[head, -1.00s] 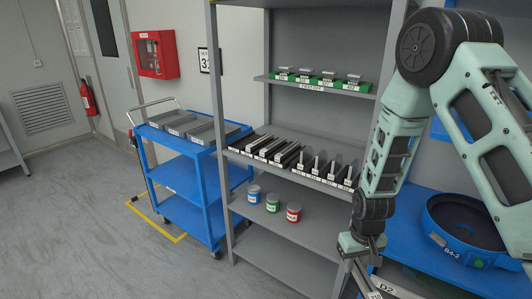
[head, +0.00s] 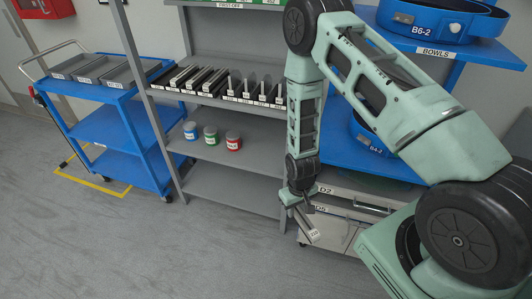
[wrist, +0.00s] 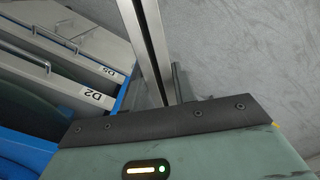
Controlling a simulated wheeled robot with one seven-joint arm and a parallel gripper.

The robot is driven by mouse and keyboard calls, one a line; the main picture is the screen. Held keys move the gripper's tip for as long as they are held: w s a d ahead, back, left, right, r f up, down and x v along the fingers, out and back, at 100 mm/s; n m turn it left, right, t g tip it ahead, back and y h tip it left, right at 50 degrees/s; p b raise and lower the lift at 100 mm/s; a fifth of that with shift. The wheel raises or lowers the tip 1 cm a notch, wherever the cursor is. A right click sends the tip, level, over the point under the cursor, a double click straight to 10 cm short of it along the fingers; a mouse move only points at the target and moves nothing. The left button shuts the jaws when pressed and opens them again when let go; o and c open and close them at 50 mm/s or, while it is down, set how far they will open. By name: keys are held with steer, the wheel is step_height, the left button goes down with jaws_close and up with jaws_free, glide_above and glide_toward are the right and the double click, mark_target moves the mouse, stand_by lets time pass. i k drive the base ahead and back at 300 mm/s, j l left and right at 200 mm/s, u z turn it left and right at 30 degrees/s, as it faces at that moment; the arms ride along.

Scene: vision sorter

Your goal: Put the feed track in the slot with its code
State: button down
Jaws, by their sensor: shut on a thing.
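My gripper (head: 300,205) hangs low in front of the drawer unit and is shut on the feed track. The feed track (head: 313,232) slants down from the jaws in the head view, with a small white label near its lower end that is too small to read. In the wrist view the track (wrist: 148,45) is a long grey bar with a dark groove, running up from the jaws and out of the top edge. A row of dark and grey bars (head: 200,78) lies on the middle shelf above a strip of white code labels, which I cannot read.
Blue, green and red tins (head: 210,136) stand on the shelf below. A blue cart (head: 112,132) with grey trays stands at the left. Drawers marked D2 (wrist: 75,82) and D5 are close beside my gripper. Blue bowls (head: 440,20) sit at the right. The floor in front is clear.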

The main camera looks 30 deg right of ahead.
mark_target(172, 75)
steer(key=i+j, duration=0.25)
steer(key=j, duration=0.15)
steer(key=i+j, duration=0.2)
steer(key=j, duration=0.15)
steer(key=i+j, duration=0.25)
steer(key=j, duration=0.15)
steer(key=u, duration=0.05)
